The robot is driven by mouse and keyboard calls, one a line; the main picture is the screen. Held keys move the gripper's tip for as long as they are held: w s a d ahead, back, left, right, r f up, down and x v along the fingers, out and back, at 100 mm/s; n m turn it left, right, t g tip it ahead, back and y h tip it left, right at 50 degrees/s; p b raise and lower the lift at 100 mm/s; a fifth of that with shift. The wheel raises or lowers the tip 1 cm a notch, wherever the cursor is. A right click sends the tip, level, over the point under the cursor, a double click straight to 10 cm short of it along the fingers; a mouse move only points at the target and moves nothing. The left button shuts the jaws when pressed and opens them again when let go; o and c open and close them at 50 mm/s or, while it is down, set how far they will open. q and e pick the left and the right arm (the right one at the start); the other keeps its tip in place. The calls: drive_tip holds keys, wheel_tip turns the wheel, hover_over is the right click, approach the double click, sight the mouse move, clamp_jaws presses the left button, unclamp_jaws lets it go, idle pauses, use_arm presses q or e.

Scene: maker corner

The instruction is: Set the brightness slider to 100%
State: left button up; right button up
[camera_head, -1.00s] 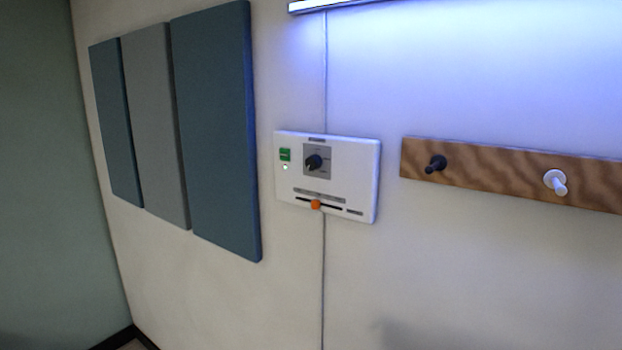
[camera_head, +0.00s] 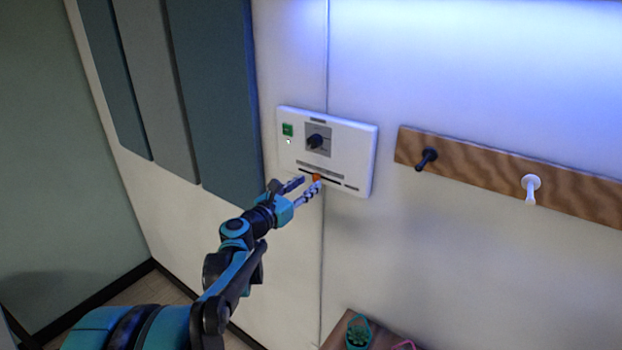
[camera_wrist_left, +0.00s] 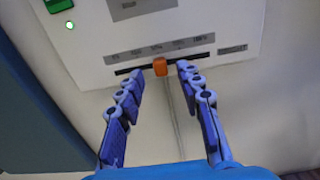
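A white control panel (camera_head: 349,151) is fixed on the wall, with a green button, a dark knob (camera_head: 315,141) and a horizontal slider slot near its lower edge. The slider's orange handle (camera_head: 316,177) stands near the middle of the slot, and it also shows in the left wrist view (camera_wrist_left: 160,67). Printed percent marks (camera_wrist_left: 160,48) run above the slot. My left gripper (camera_head: 305,186) is at the slider; in the wrist view its fingers (camera_wrist_left: 160,80) are spread on either side of the handle, with gaps and no visible contact. My right gripper is not in view.
A wooden rail (camera_head: 490,175) with a black peg and a white peg is on the wall to the right. Blue and grey wall panels (camera_head: 215,95) hang to the left. A small wooden surface (camera_head: 338,330) with a few items lies below. A cable runs down the wall.

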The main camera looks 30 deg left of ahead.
sight(339, 182)
use_arm(q)
drive_tip(key=shift+w+d, duration=0.1)
drive_tip(key=shift+w, duration=1.2)
clamp_jaws()
drive_tip(key=d, duration=0.6)
drive_tip(key=shift+s+d, duration=0.25)
drive_tip(key=shift+a, duration=0.15)
unclamp_jaws()
drive_tip(key=shift+d, duration=0.25)
